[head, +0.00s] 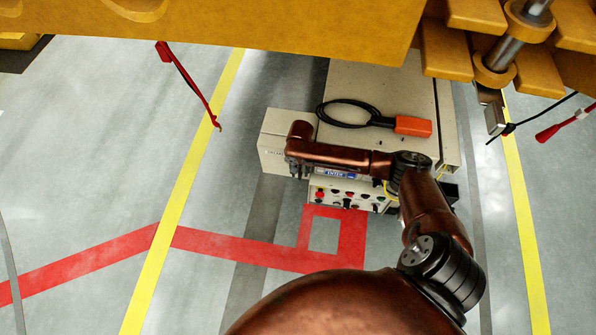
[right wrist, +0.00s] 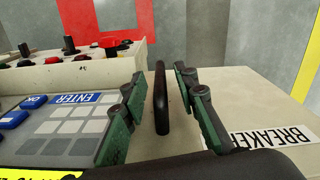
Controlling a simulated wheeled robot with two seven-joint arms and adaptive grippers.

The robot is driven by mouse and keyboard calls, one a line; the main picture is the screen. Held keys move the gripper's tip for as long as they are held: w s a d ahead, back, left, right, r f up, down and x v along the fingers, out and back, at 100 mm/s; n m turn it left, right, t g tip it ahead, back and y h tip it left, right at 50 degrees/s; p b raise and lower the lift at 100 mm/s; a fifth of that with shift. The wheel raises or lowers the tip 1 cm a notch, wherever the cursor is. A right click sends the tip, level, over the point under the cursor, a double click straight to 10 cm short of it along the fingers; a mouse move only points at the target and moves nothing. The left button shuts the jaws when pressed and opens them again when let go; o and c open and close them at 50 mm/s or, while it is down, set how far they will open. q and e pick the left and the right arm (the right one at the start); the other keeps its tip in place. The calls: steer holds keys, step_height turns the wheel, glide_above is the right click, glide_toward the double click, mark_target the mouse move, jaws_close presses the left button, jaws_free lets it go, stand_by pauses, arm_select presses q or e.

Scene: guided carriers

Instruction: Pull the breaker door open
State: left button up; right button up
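The breaker door is a beige panel (right wrist: 255,92) with a white BREAKER label (right wrist: 285,137) in the right wrist view. A dark upright handle (right wrist: 161,100) stands in front of it. My right gripper (right wrist: 160,85) has its two green fingers on either side of the handle, with a visible gap to it on each side. In the head view the beige breaker box (head: 282,122) is at the left end of the cabinet, and my right arm's wrist covers part of it. The handle and right fingers are mostly hidden there. My left gripper is out of view.
Beside the handle is a keypad (right wrist: 75,125) with a blue ENTER label. A panel with knobs and a red button (right wrist: 113,42) stands beyond it. An orange connector (head: 413,126) with black cable lies on the cabinet top (head: 358,82). Yellow structure (head: 300,25) overhangs. Floor at left is mostly clear.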

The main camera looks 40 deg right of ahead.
steer(key=shift+f, duration=0.25)
jaws_close()
stand_by(0.7)
